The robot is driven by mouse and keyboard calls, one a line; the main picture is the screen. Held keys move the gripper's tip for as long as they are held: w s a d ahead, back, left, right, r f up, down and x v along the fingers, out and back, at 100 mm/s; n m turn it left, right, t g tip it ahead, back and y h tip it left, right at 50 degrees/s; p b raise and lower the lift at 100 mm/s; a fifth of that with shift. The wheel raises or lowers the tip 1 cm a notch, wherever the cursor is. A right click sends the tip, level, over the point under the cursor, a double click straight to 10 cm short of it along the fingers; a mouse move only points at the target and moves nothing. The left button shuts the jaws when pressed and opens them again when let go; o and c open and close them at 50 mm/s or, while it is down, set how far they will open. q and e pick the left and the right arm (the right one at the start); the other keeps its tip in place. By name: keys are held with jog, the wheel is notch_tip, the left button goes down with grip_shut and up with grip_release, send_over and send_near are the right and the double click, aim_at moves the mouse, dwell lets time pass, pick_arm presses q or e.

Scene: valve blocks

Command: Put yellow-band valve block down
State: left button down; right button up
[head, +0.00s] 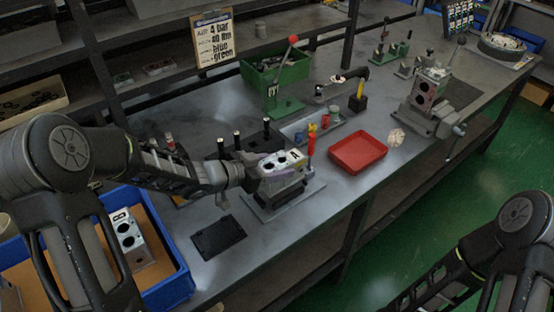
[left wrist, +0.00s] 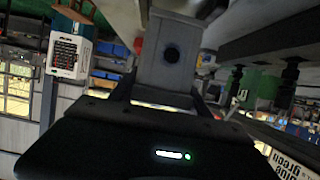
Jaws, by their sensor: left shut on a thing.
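My left gripper (head: 258,174) is shut on a pale grey valve block (head: 283,161) with round dark ports on its top. In the head view the block is over a grey fixture (head: 285,198) on the bench; I cannot tell whether it touches it. In the left wrist view the held block (left wrist: 170,52) shows a face with one round dark hole. I cannot make out a yellow band on it. My right arm shows at the lower right, but its gripper is not in view.
A blue crate (head: 178,287) at the left holds another valve block (head: 128,238). A dark plate (head: 217,237) lies on the bench. A red tray (head: 358,152) is right of the fixture. Several black upright pegs stand behind the gripper. A third block (head: 428,88) sits in a vise.

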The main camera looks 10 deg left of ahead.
pick_arm(q)
jog(key=shift+r, duration=0.1)
jog(key=shift+f, duration=1.75)
jog(key=shift+d, duration=0.1)
jog(key=shift+f, duration=0.15)
jog(key=c, duration=0.5)
grip_release()
jog(key=shift+f, duration=0.15)
jog(key=shift+s+r, duration=0.1)
jog(key=shift+r, duration=0.1)
jog(key=v, duration=1.2)
jog(key=shift+f, duration=0.15)
